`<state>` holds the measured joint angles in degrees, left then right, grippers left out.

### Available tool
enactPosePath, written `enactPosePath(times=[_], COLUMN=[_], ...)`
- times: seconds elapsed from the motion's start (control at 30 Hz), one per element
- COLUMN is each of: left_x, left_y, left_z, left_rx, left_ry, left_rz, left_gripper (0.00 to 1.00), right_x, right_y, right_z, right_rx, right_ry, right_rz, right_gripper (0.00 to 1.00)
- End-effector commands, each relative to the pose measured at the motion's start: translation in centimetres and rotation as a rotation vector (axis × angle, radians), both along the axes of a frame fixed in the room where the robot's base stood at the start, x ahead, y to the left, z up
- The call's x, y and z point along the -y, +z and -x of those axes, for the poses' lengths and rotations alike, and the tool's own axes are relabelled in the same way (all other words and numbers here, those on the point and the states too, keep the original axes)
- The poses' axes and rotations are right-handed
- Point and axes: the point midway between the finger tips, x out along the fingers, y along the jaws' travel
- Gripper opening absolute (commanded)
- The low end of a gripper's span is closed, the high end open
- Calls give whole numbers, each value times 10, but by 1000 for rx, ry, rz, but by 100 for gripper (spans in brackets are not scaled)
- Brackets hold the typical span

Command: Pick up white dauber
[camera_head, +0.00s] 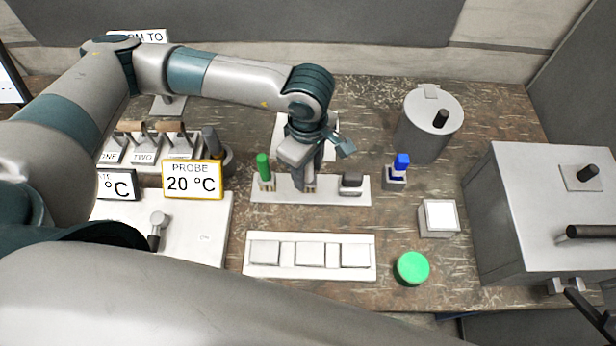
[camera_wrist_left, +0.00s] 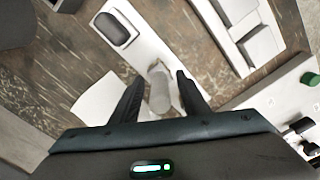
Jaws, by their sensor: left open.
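The white dauber (camera_wrist_left: 160,90) stands between the two fingers of my left gripper (camera_wrist_left: 158,82) in the left wrist view. Clear gaps show on both sides of it, and the jaws are open around it. In the head view my left gripper (camera_head: 308,180) points down over the middle of a white rack (camera_head: 275,197), and its fingers largely hide the dauber. A green dauber (camera_head: 263,168) stands at the rack's left end. A dark-topped block (camera_head: 351,183) sits at its right end; it also shows in the left wrist view (camera_wrist_left: 115,28).
A white tray with square pads (camera_head: 290,270) lies in front of the rack, with a green round lid (camera_head: 411,268) to its right. A blue-capped bottle (camera_head: 400,170) and grey canister (camera_head: 428,125) stand right. A large grey box (camera_head: 520,215) fills the right side.

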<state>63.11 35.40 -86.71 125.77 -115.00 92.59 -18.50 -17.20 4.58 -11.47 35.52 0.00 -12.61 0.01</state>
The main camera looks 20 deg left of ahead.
Motion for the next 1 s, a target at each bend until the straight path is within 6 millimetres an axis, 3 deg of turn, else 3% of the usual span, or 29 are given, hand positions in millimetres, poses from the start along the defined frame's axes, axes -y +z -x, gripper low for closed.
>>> enactPosePath(times=[0.03, 0.2, 0.67, 0.97, 1.0], left_x=[0, 0, 1, 1, 7], left_y=[0, 0, 5, 38, 42], left_z=[0, 0, -1, -1, 7], left_rx=[0, 0, 1, 5, 3], left_ry=[0, 0, 0, -3, -8], left_rz=[0, 0, 1, 3, 4], left_gripper=[36, 0, 0, 0, 0], right_x=[0, 1, 1, 1, 1], right_y=[0, 0, -5, -32, -34], right_z=[0, 0, 0, 0, 0], right_rx=[0, 0, 0, 0, 0], right_ry=[0, 0, 0, 0, 0], right_rz=[0, 1, 1, 1, 1], right_gripper=[31, 31, 31, 31, 31])
